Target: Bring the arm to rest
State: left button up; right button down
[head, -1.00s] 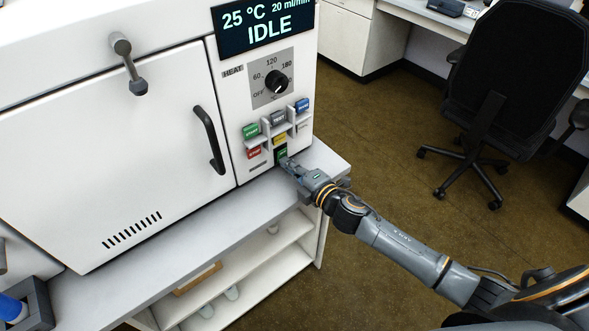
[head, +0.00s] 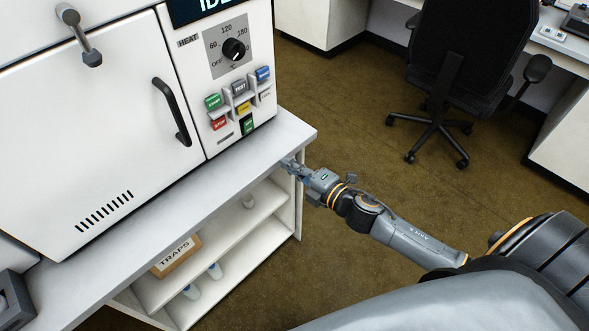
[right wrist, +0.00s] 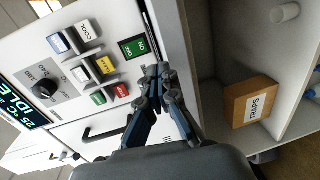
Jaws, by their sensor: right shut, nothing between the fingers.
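My right gripper (head: 289,165) is shut and empty in the head view, beside the bench's right front corner, its arm reaching in from the right. In the right wrist view the closed fingertips (right wrist: 158,72) point toward the control panel, just below the green switch (right wrist: 134,47). The same green switch (head: 248,126) shows in the head view, clear of the gripper. The white instrument (head: 85,130) stands on the bench with its door shut. My left gripper is not in view.
The bench top edge (head: 300,131) lies close to the gripper. Open shelves below hold a TRAPS box (head: 175,256) and white containers. A black office chair (head: 455,60) stands at the back right. The brown floor (head: 330,110) between is clear.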

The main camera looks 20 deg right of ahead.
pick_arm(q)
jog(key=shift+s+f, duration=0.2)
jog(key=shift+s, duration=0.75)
pick_arm(e)
jog(key=shift+s+d+f, duration=0.1)
jog(key=shift+s+d, duration=0.1)
jog(key=shift+s, duration=0.25)
